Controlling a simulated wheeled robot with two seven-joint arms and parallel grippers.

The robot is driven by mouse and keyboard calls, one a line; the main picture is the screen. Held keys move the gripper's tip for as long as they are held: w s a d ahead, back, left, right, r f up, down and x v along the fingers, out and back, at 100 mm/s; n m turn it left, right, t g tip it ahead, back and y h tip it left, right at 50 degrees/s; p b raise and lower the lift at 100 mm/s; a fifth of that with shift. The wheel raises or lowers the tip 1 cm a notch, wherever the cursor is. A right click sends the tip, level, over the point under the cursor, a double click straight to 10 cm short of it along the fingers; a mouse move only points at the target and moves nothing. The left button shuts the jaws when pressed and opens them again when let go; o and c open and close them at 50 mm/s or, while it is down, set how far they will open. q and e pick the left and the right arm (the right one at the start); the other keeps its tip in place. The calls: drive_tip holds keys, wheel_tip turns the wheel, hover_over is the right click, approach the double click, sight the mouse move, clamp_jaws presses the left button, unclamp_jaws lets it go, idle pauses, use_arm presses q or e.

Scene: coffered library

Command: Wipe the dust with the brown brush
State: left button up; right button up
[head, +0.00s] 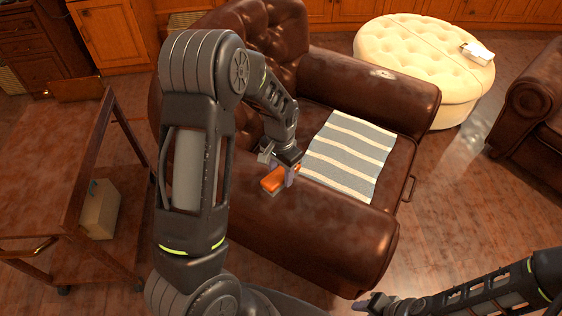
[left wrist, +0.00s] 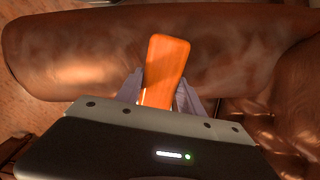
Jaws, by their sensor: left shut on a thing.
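The orange-brown brush (head: 273,184) is in my left gripper (head: 279,169), whose fingers are shut on its sides. The left wrist view shows the brush (left wrist: 166,68) between the two fingers (left wrist: 160,92), above the near armrest (left wrist: 90,55). I cannot tell whether the brush touches the leather. In the head view the near armrest (head: 330,235) of the brown armchair has faint paler, hazy patches. A pale grey spot (head: 383,73) lies on the far armrest. My right gripper (head: 375,303) is at the bottom edge, apart from the chair; its finger gap is unclear.
A striped cloth (head: 350,155) covers part of the seat. A wooden cart (head: 60,170) with a box (head: 100,208) below stands left. A cream tufted ottoman (head: 425,60) and another leather chair (head: 535,105) stand right. The floor right of the armchair is open.

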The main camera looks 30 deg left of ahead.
use_arm(q)
drive_tip(key=shift+r+p, duration=0.85)
drive_tip(key=shift+r, duration=0.7)
